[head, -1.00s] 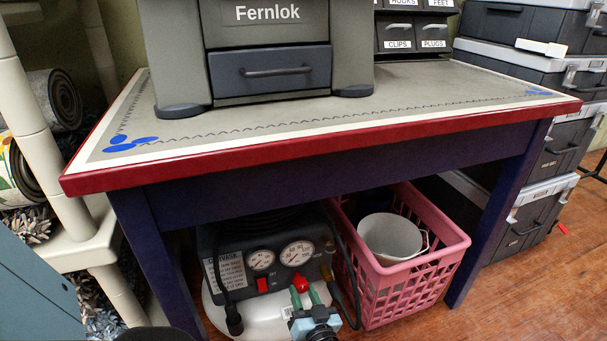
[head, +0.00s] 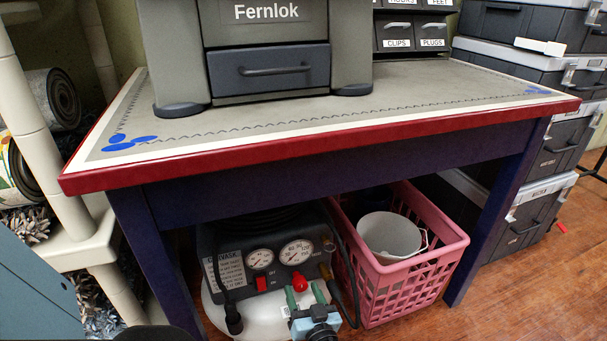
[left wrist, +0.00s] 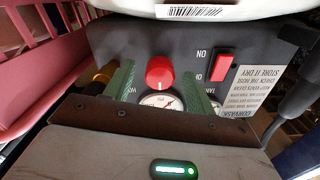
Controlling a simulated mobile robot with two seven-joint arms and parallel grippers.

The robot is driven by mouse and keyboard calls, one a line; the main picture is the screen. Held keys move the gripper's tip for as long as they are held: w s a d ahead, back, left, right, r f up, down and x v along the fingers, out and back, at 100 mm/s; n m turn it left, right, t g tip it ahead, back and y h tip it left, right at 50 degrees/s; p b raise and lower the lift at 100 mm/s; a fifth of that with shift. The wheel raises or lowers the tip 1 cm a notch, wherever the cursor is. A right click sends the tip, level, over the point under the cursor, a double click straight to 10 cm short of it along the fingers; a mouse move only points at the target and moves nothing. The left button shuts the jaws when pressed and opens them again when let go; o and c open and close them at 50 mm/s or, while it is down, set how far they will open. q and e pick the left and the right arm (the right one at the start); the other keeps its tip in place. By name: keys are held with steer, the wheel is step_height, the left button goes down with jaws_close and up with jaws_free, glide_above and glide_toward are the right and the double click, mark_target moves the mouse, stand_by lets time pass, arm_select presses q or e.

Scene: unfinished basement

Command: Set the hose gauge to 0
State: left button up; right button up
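The compressor (head: 228,245) stands under the table, with two round white dials on its dark panel. The right dial (head: 297,252) sits above a red knob (head: 300,284). The left dial (head: 260,259) is above a red switch (head: 262,284). My left gripper (head: 305,295) is open, its green fingers apart around the red knob. In the left wrist view, where the panel appears upside down, the knob (left wrist: 160,72) lies between the fingers with gaps on both sides. The dial beyond it (left wrist: 160,101) is partly hidden by my gripper; its reading is too small to tell. My right gripper is out of view.
The table (head: 330,150) overhangs the compressor. A pink basket (head: 400,290) with a white bucket (head: 390,236) stands close on the right. A dark hose (head: 349,270) hangs between them. A cream shelf (head: 75,245) is on the left. Wooden floor is clear at front right.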

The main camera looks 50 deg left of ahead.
arm_select(q)
steer(key=p+v, duration=0.1)
steer(key=v, duration=0.6)
steer(key=shift+d+p, duration=0.35)
steer(key=shift+d, duration=0.05)
steer(key=shift+s, duration=0.15)
